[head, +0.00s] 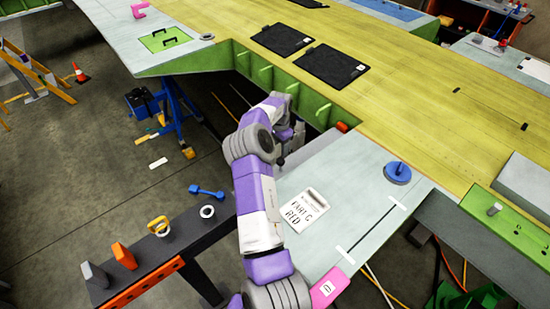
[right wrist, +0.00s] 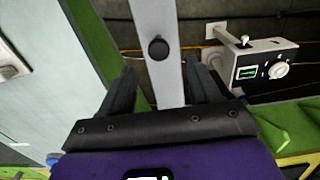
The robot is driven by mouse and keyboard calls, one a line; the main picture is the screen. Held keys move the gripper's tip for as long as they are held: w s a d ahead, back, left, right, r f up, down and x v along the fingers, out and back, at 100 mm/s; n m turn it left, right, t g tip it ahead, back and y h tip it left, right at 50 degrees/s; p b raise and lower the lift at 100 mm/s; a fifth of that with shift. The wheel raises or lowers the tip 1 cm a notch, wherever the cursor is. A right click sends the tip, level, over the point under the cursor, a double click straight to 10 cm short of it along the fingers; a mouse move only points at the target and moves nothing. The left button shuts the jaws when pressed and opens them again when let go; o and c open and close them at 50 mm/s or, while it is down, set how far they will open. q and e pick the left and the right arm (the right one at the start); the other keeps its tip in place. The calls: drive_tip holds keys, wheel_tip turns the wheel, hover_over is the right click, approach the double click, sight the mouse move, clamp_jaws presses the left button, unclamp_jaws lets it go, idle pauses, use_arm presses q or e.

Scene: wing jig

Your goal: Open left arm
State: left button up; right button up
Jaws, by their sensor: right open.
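My right arm comes in from the bottom of the head view, and its gripper (head: 292,152) reaches into the dark opening beside the green-ribbed edge of the wing. In the right wrist view the right gripper (right wrist: 162,85) is open, with one dark finger on each side of a pale grey bar (right wrist: 158,75). The bar has a round dark knob (right wrist: 158,49). I cannot tell whether the bar lies at finger depth or behind the fingers. It is not clear whether this bar is the left arm named in the task. My left gripper is not in view.
A grey box with a dial and toggle (right wrist: 265,65) sits right of the bar. Green structure (right wrist: 285,125) lies close to the gripper. A pale panel (head: 345,185) holds a printed card (head: 306,209) and a blue disc (head: 397,172). A dark bench (head: 180,245) holds small tools.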

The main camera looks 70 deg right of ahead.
sight(280, 160)
drive_tip(key=shift+s+f, duration=0.15)
drive_tip(key=shift+s, duration=0.1)
drive_tip(key=shift+d+f+p, duration=0.1)
drive_tip(key=shift+f+p, duration=0.6)
drive_tip(key=shift+f, duration=2.85)
clamp_jaws()
